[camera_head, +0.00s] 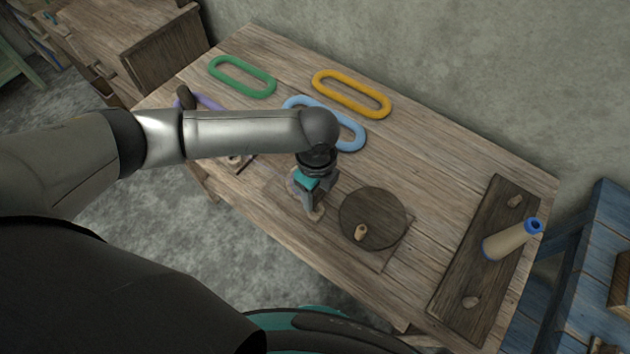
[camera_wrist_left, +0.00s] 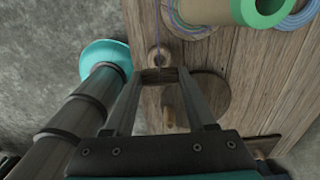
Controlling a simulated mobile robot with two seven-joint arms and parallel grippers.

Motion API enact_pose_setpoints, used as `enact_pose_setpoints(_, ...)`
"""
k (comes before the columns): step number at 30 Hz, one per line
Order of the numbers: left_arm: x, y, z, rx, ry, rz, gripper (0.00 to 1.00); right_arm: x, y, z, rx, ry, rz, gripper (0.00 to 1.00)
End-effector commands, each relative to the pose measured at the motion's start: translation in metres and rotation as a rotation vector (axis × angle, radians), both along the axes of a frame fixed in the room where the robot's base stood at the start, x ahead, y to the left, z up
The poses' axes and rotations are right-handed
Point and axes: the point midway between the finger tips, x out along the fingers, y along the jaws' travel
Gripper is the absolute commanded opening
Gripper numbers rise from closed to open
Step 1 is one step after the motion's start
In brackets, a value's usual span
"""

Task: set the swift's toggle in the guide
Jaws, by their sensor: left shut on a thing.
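My left gripper (camera_head: 314,208) is low over the front part of the table. In the left wrist view its fingertips (camera_wrist_left: 160,76) are shut on a small dark wooden piece (camera_wrist_left: 160,75), which seems to be the toggle. A pale round wooden piece with a dark hole (camera_wrist_left: 158,56), perhaps the guide, shows just beyond the fingertips. A thin purple thread (camera_wrist_left: 153,25) runs toward it. I cannot tell whether the toggle touches it or sits in it. A beige cylinder with a green rim (camera_wrist_left: 232,10), perhaps part of the swift, stands beyond; my arm hides this area in the head view.
A dark round disc with a peg (camera_head: 372,216) is right of the gripper. Green (camera_head: 243,77), yellow (camera_head: 351,93) and blue (camera_head: 350,133) loops lie behind. A dark board (camera_head: 485,262) at the right bears a blue-rimmed bobbin (camera_head: 511,240). The table between is clear.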

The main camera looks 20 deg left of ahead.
Motion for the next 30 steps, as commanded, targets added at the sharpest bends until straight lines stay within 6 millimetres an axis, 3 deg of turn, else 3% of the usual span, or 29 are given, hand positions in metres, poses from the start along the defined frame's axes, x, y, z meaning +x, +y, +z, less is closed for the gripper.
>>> enact_pose_setpoints(14,0.000,0.000,-0.033,0.001,0.000,-0.004,0.05,0.000,-0.001,-0.037,-0.001,0.002,-0.001,0.00)
enact_pose_setpoints(21,-0.001,0.000,-0.047,-0.001,0.001,-0.001,0.05,-0.001,-0.001,-0.040,-0.001,0.002,-0.001,0.00)
enact_pose_setpoints(29,0.000,0.000,-0.048,-0.001,0.000,-0.002,0.05,-0.001,-0.001,-0.040,-0.001,0.003,-0.002,0.00)
enact_pose_setpoints(30,0.000,0.000,-0.048,-0.001,0.000,-0.002,0.57,-0.001,-0.001,-0.040,-0.001,0.003,-0.002,0.00)
